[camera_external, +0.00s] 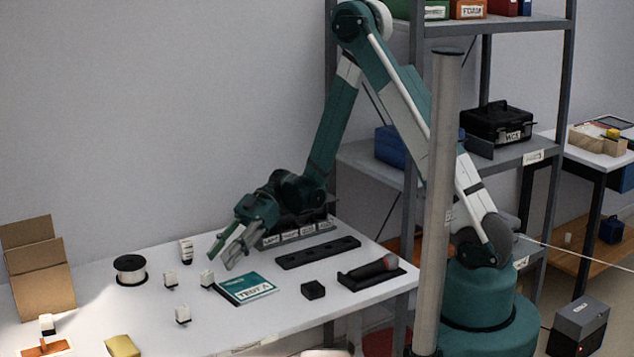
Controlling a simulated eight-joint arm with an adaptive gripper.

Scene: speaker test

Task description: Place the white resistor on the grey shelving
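Several small white block-like parts with dark bases stand on the white table. One is at the back (186,251), two are near the middle (171,281) (207,279), and one is nearer the front (183,315). I cannot tell which of them is the white resistor. My gripper (226,256) is above the table, to the right of these parts and behind a teal booklet. Its fingers point down and left, look spread, and hold nothing that I can see. The grey shelving (517,155) stands at the right behind my arm, partly hidden by it and a post.
The booklet marked TEST A (246,288), a black rail (318,252), a black block (313,290) and a spool (130,269) lie on the table. A cardboard box (40,275) is at left. The shelving holds a black case (498,122) and blue bin (390,147).

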